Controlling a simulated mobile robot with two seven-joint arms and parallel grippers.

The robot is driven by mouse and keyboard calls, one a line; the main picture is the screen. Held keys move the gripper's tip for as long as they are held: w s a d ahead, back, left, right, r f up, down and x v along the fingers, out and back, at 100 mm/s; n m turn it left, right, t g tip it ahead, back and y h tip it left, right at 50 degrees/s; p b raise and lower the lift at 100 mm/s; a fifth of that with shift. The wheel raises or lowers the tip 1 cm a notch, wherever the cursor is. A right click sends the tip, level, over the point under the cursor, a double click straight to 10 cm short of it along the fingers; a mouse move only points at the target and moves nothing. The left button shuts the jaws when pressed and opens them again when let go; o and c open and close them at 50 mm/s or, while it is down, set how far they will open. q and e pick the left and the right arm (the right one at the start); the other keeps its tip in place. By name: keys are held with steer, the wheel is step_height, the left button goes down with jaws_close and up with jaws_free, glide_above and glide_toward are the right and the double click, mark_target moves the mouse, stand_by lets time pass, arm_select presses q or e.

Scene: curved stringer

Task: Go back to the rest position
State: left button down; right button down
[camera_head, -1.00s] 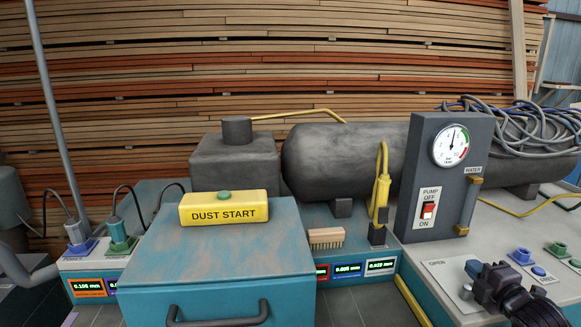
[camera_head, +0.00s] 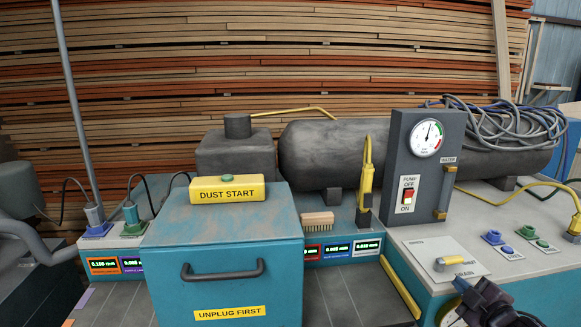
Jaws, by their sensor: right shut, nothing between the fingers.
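My right gripper (camera_head: 472,295) shows at the bottom right edge of the picture, dark, with a bluish part at its tip. It is shut and empty, in front of the right-hand bench (camera_head: 405,238) and just below the yellow-handled drain valve (camera_head: 455,261) on its pale plate. It appears apart from the valve. Most of the right arm is cut off by the lower edge. My left gripper is out of view.
A teal cabinet (camera_head: 215,245) with a yellow DUST START box (camera_head: 228,190) on top stands at centre left. A brush (camera_head: 317,218), a yellow-handled plug (camera_head: 366,180) and a grey pump panel (camera_head: 422,170) stand to its right. Cables (camera_head: 500,130) lie coiled behind.

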steer(key=s+a+f+m+g, duration=0.1)
steer(key=s+a+f+m, duration=0.2)
steer(key=s+f, duration=0.4)
steer(key=s+a+f+m+g+h, duration=0.1)
steer(key=s+a+f+m, duration=0.3)
steer(key=s, duration=0.7)
steer(key=s+a+f+m+g, duration=0.3)
steer(key=s+a+f, duration=0.3)
steer(key=s+f, duration=0.4)
steer(key=shift+a+f+m, duration=0.25)
steer(key=shift+f+m, duration=0.25)
steer(key=shift+f, duration=0.4)
